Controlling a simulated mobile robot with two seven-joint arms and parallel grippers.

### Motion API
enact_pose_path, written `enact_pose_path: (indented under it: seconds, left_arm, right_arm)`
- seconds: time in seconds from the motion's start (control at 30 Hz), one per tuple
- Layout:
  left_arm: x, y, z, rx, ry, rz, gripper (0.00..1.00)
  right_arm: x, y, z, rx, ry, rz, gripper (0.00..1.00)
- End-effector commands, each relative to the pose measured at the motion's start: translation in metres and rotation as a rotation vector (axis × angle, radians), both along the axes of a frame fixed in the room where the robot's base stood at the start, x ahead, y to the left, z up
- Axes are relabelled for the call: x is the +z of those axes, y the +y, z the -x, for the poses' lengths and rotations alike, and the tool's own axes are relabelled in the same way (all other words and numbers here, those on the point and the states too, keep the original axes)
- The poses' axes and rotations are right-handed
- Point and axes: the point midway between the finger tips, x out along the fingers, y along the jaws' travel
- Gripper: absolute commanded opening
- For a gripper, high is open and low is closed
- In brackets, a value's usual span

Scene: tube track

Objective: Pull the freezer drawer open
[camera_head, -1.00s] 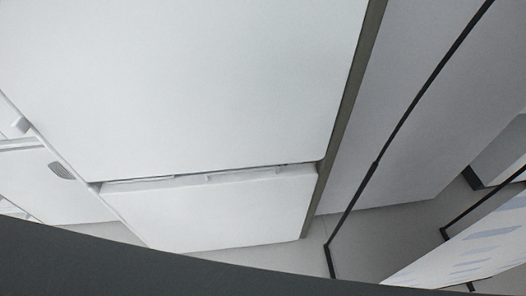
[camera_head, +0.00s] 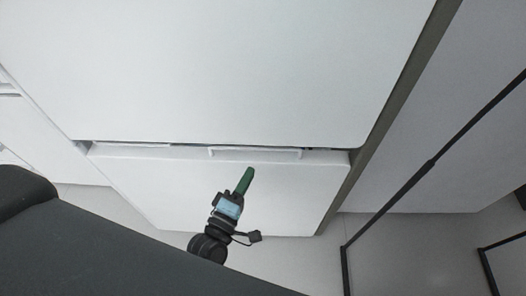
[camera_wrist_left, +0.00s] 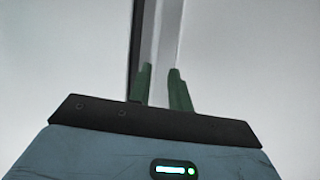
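The white freezer drawer (camera_head: 180,185) is the lower front of the tall white fridge and looks closed. Its pale bar handle (camera_head: 255,154) runs along the drawer's top edge, just below the upper door. My left gripper (camera_head: 249,171) has green fingers and is in front of the drawer, with its tips just below the handle in the head view. In the left wrist view, the two fingers (camera_wrist_left: 160,70) are apart, with the pale strip of the drawer's top edge (camera_wrist_left: 166,30) showing beyond and between them. I see no contact with the handle. My right gripper is out of view.
The upper fridge door (camera_head: 220,65) fills the top of the head view. A grey side panel (camera_head: 400,90) and dark thin frame (camera_head: 390,195) stand at the right. Grey floor (camera_head: 290,255) is bare in front of the drawer.

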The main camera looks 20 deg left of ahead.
Motion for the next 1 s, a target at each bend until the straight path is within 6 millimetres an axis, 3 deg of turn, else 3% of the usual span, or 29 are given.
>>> enact_pose_path:
  seconds: [0.1,0.43,0.8,1.0]
  left_arm:
    - [0.004,0.001,-0.011,0.008,-0.033,0.068,0.2]
    - [0.01,0.001,-0.022,0.01,-0.042,0.083,0.2]
    - [0.019,-0.006,-0.073,0.01,-0.04,0.081,0.2]
    - [0.021,-0.008,-0.087,0.01,-0.04,0.081,0.2]
  right_arm:
    - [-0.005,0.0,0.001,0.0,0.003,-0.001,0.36]
    - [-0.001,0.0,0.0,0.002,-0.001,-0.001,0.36]
    - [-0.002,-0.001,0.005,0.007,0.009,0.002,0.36]
    - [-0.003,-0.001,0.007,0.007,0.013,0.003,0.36]
